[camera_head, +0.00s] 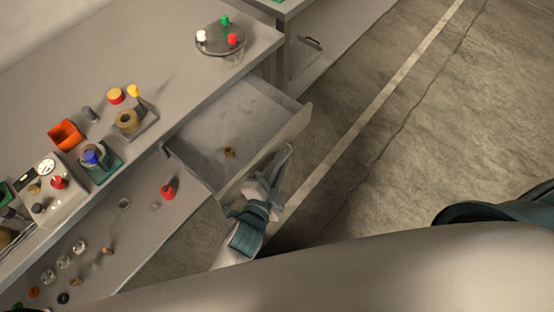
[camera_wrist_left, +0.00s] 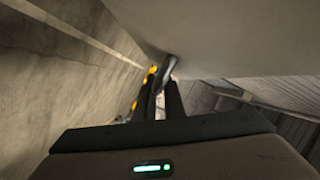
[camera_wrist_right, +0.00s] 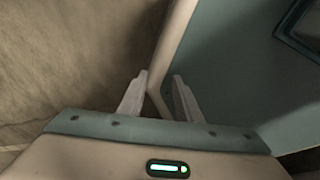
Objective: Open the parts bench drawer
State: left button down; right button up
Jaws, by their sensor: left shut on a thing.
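The parts bench (camera_head: 190,75) runs along the left of the head view. Its drawer (camera_head: 210,135) is pulled out, with a small brown part (camera_head: 229,152) inside on its floor. My left gripper (camera_head: 272,175) is at the outer face of the drawer front (camera_head: 290,132), shut on the drawer handle. In the left wrist view the dark handle (camera_wrist_left: 168,64) shows at the fingertips against the pale drawer front; the fingers partly hide it. My right gripper (camera_wrist_right: 159,76) shows only in the right wrist view, its fingers apart, with a pale edge beyond them.
On the bench top are a round tray (camera_head: 221,42) with coloured-capped items, an orange bin (camera_head: 66,135) and a gauge unit (camera_head: 55,187). A lower shelf holds a red part (camera_head: 167,191) and several small parts. Open floor (camera_head: 400,150) lies to the right.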

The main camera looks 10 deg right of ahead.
pick_arm(q)
jog(key=c, duration=2.1)
grip_release()
